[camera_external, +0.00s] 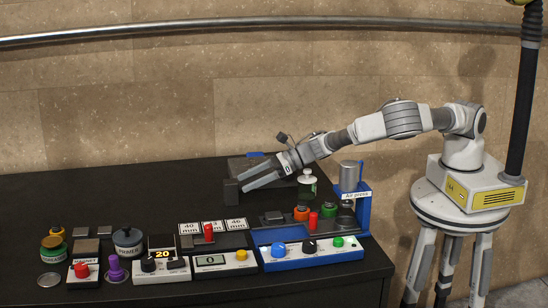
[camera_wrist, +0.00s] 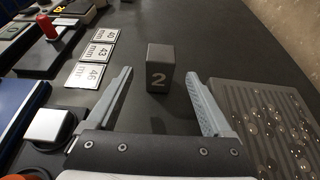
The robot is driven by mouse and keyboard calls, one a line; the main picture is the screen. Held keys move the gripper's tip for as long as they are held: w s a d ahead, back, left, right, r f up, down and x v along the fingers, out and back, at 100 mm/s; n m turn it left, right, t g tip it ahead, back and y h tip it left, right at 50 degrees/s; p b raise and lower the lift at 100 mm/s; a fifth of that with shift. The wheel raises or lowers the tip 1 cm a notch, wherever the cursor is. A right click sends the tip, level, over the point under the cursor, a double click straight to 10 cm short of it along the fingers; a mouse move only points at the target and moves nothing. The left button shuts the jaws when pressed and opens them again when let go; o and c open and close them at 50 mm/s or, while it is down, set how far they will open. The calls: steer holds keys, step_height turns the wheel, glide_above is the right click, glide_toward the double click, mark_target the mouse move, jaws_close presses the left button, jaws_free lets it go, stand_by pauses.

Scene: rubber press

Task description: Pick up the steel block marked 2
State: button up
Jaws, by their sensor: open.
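The steel block marked 2 (camera_wrist: 159,68) is a dark grey upright block with a pale "2" on its front face. In the wrist view it stands on the black table, ahead of my gripper and between the lines of its two fingers. My gripper (camera_wrist: 160,100) is open and empty, with one finger on each side and the block apart from both. In the external view my gripper (camera_external: 243,180) reaches left and low over the table, and the block (camera_external: 231,191) stands just beyond the fingertips.
A tray with clear round beads (camera_wrist: 275,125) lies close by the right finger. Number cards marked 40, 43 and 46 (camera_wrist: 92,59) lie to the left. The blue air press (camera_external: 355,205) stands near my arm. Control boxes and jars line the table's front.

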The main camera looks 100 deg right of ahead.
mark_target(230, 188)
steer(key=shift+x, duration=3)
jaws_close()
steer(key=shift+r, duration=0.15)
